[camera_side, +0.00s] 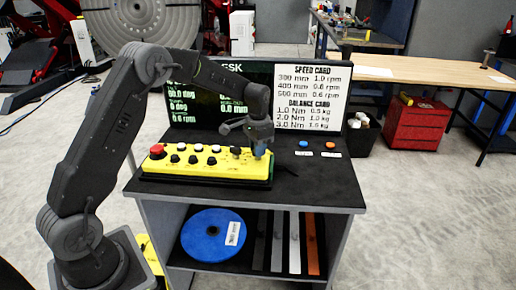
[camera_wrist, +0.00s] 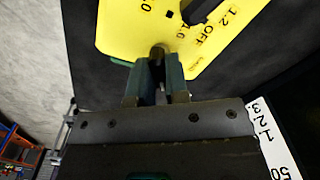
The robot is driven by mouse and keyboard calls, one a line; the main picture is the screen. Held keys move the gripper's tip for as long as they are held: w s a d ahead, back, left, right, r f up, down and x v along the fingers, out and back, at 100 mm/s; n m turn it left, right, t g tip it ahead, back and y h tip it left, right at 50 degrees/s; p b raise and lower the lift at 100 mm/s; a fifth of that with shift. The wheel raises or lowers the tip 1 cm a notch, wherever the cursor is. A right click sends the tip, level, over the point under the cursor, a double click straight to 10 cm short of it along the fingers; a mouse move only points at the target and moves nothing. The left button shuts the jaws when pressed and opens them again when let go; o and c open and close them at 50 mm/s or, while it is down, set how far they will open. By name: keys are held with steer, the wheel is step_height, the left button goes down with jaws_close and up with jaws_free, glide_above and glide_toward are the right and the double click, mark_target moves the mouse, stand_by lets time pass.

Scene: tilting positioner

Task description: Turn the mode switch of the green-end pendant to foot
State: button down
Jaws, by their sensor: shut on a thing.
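The yellow pendant (camera_side: 205,166) lies on the black bench top, with a row of knobs and buttons along its face. My gripper (camera_side: 260,152) is over its right end, pointing down at the face. In the wrist view, the two gripper fingers (camera_wrist: 157,82) are shut on a small dark knob (camera_wrist: 157,52) near the edge of the yellow face (camera_wrist: 128,32). Some green (camera_wrist: 121,62) shows beside that edge. The fingers hide most of the held knob, and I cannot read its position. Another black knob (camera_wrist: 199,9) sits farther along, beside printed marks including "OFF".
A red button (camera_side: 157,149) stands at the pendant's left end. A screen and card panel (camera_side: 305,95) rises behind. Blue (camera_side: 304,144) and orange (camera_side: 329,145) buttons are to the right. The bench top's front right (camera_side: 325,185) is clear.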

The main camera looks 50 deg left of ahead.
steer(key=shift+m, duration=0.6)
steer(key=c, duration=1.1)
jaws_free()
steer(key=shift+r, duration=6.95)
